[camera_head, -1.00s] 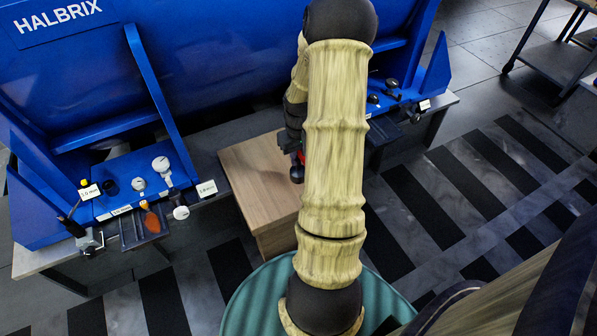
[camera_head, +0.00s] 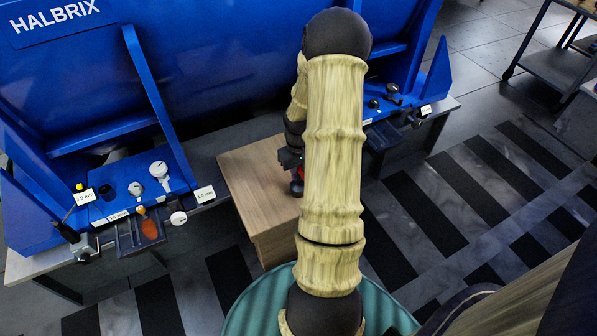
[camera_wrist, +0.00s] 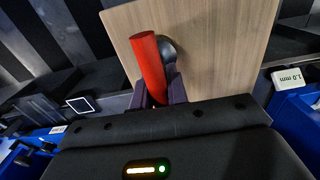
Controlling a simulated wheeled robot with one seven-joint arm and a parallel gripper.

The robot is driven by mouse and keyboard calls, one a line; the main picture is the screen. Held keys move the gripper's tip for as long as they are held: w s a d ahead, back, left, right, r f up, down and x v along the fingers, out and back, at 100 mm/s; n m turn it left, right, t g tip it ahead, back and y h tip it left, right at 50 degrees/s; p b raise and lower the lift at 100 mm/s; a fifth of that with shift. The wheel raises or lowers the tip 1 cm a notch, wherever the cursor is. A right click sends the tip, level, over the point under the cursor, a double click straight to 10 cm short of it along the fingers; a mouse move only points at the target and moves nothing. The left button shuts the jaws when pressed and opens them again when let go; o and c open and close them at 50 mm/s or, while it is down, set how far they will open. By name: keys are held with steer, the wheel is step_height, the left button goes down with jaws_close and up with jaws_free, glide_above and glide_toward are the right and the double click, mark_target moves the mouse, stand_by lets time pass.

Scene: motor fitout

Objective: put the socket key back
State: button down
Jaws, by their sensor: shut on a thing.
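My gripper (camera_wrist: 160,92) is shut on a red-handled tool, which I take to be the socket key (camera_wrist: 148,62). In the wrist view its red shaft stands up between the dark fingers, with a dark rounded part behind it. A wooden block (camera_wrist: 215,45) lies behind the tool in that view. In the head view the tool shows only as a little red and a dark knob (camera_head: 297,188) beside my arm, over the wooden block (camera_head: 245,185). My arm hides most of the gripper there.
The right bracket holds dark parts (camera_head: 392,90). The striped floor (camera_head: 440,210) at right is clear.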

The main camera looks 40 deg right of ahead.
steer(key=shift+f, duration=0.1)
steer(key=c, duration=1.4)
jaws_free()
steer(key=shift+o, duration=0.2)
step_height(320, 180, up, 12)
steer(key=p, duration=0.5)
steer(key=shift+p, duration=0.35)
